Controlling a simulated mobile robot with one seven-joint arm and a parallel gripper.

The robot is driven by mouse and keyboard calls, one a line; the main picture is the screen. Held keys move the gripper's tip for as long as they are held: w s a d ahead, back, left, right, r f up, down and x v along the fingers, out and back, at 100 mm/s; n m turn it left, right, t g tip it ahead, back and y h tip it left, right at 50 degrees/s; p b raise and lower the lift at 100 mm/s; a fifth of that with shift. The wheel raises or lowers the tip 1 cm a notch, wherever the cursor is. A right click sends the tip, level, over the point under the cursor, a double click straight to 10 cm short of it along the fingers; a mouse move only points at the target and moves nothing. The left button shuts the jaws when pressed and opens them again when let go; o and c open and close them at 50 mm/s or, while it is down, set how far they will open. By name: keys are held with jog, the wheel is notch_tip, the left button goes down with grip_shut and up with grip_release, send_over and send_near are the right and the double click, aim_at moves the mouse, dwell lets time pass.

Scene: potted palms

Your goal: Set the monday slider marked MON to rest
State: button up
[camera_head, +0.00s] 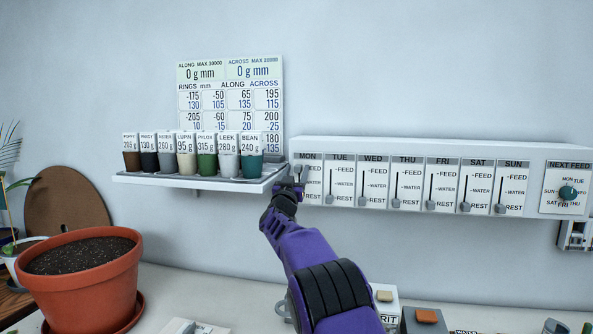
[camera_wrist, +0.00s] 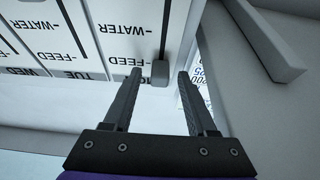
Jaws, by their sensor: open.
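The MON panel (camera_head: 312,187) is at the left end of the white slider box, with FEED at the top, WATER in the middle and REST at the bottom. In the upside-down wrist view, the grey MON slider knob (camera_wrist: 159,73) sits at the FEED end of its dark slot. My gripper (camera_wrist: 159,74) is open, with one finger on each side of the knob and visible gaps.
TUE (camera_head: 330,200) through SUN (camera_head: 499,209) knobs sit low, by REST. A shelf (camera_head: 180,181) with several labelled cups ends just left of my gripper. A NEXT FEED dial (camera_head: 567,193) is at the right. A potted soil tub (camera_head: 80,285) stands lower left.

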grip_shut()
dwell(0.4)
dwell(1.1)
